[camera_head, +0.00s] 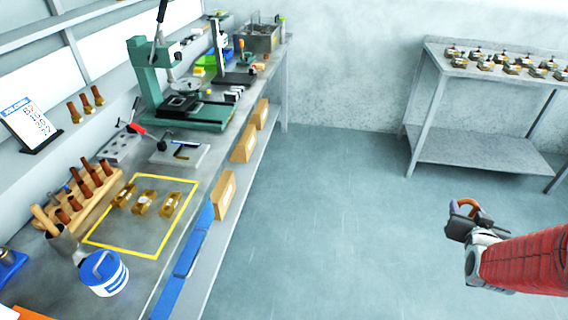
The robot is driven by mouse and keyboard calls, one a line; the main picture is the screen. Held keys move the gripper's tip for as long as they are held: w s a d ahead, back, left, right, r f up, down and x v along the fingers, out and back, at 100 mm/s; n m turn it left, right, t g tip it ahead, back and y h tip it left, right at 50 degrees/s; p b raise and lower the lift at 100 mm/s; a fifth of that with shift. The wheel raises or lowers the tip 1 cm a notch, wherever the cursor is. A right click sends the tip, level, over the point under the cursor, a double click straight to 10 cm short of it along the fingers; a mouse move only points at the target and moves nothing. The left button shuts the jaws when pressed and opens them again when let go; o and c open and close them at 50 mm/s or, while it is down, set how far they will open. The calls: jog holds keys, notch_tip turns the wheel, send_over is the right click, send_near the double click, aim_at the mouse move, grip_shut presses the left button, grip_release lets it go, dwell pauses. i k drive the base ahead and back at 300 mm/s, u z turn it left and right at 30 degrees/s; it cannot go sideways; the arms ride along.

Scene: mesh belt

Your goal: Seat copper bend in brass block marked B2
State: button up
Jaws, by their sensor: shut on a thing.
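My gripper (453,222) is at the right of the view, out over the open floor and well away from the bench. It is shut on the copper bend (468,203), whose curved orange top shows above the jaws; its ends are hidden. Three brass blocks stand inside a yellow taped square on the bench: a left block (124,196), a middle block (144,204) and a right block (171,205). Any B2 mark is too small to read.
The grey bench (168,268) runs along the left. A blue and white tub (103,273), a wooden rack (84,203) and a green press (180,85) stand around the taped square. A table (480,73) with several small parts stands at the back right. The floor between is clear.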

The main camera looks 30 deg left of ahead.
aim_at(144, 201)
jog(key=z, duration=0.15)
jog(key=i, duration=0.85)
jog(key=u, duration=3.65)
